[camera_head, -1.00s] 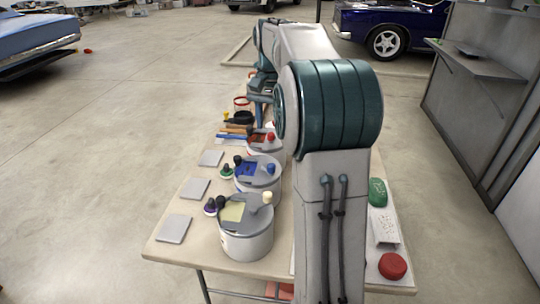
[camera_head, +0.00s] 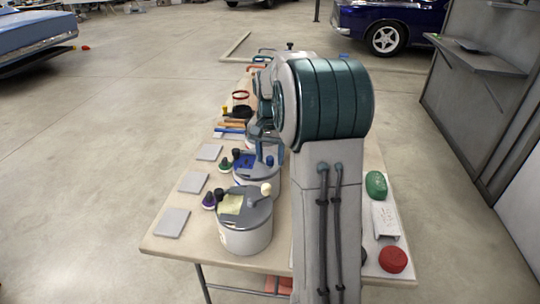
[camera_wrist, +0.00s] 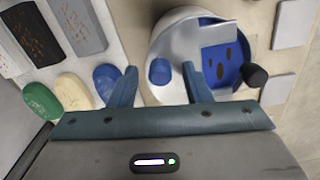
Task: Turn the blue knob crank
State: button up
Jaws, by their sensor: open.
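The blue knob (camera_wrist: 161,71) stands on the lid of a white canister (camera_wrist: 172,27) with a blue panel (camera_wrist: 222,60). The canister (camera_head: 259,190) is the middle one of a row in the head view, its knob mostly hidden by my fingers there. My gripper (camera_wrist: 159,67) is open, pointing down over the lid. In the wrist view its two fingers lie on either side of the knob, with a gap on both sides. I cannot tell how far the fingertips reach down beside it.
Another canister is behind, mostly hidden. A black knob (camera_wrist: 255,76) is beside the blue panel. Grey plates (camera_head: 193,183) lie left. Green (camera_head: 376,185) and red (camera_head: 393,259) pieces lie right.

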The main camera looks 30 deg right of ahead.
grip_shut()
jog(key=shift+a+m, duration=0.1)
jog(key=shift+m, duration=0.2)
jog(key=m, duration=0.1)
jog(key=a+m+p, duration=0.1)
jog(key=m, duration=0.1)
jog(key=shift+w+a+r, duration=0.1)
jog(key=shift+w+a+m+p, duration=0.1)
jog(key=shift+a+m+p, duration=0.15)
jog(key=shift+m, duration=0.35)
jog(key=shift+w+a+m+p, duration=0.1)
jog(key=shift+m+p, duration=0.15)
jog(key=shift+m, duration=0.35)
grip_release()
